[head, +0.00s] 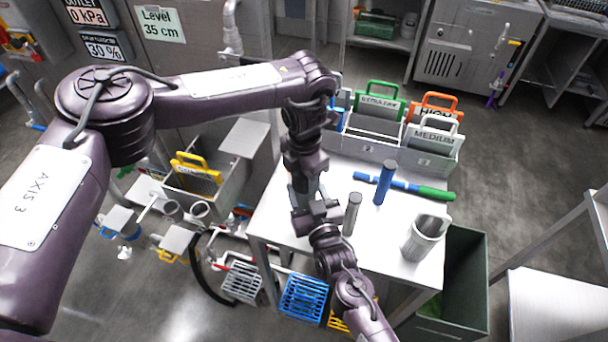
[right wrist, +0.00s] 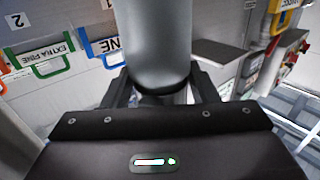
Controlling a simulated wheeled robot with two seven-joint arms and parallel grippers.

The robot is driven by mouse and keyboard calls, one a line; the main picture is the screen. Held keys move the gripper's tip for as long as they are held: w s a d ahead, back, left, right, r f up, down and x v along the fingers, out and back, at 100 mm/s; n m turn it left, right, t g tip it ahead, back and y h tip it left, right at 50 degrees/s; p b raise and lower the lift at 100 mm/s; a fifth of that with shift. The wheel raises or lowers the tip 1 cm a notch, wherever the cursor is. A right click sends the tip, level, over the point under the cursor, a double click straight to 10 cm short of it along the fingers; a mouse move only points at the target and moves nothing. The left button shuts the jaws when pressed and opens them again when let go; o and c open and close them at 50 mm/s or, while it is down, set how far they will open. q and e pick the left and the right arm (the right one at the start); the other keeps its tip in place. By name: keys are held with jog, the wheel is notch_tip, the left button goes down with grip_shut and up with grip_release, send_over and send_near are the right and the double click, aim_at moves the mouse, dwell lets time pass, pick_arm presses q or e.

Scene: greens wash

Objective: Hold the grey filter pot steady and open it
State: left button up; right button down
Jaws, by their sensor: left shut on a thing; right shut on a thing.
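The grey filter pot (right wrist: 155,40) fills the top middle of the right wrist view as a smooth grey cylinder between the fingers. My right gripper (right wrist: 155,90) is shut on it. In the head view my right gripper (head: 315,215) comes up from the bottom and meets my left gripper (head: 304,188), which comes down from above. The left gripper is shut at the same spot, on the pot; its fingertips are hard to make out. Both grippers hide most of the pot in the head view. Which part each one holds, and whether the pot's parts are separated, I cannot tell.
On the white table (head: 285,215) stand a thin grey cylinder (head: 351,215), a blue cylinder (head: 385,182) and a metal canister (head: 420,245). A blue-and-green rod (head: 432,193) lies behind. A rack (head: 370,147) with labelled handled sieves is at the back. A dark green bin (head: 468,265) stands right.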

pick_arm(q)
jog(key=o, duration=1.1)
notch_tip(320, 180, up, 4)
jog(key=shift+r, duration=0.15)
jog(key=shift+c, duration=0.2)
jog(key=shift+r, duration=0.2)
jog(key=shift+c, duration=0.3)
jog(key=r+m, duration=0.1)
jog(key=m, duration=0.1)
jog(key=shift+w+d+r+m, duration=0.1)
jog(key=shift+r+m, duration=0.1)
jog(key=shift+m, duration=0.1)
jog(key=r+m, duration=0.1)
jog(key=m, duration=0.2)
jog(key=shift+r+m, duration=0.35)
jog(key=shift+m, duration=0.05)
jog(key=shift+f, duration=0.15)
notch_tip(320, 180, down, 8)
jog(key=shift+r, duration=0.25)
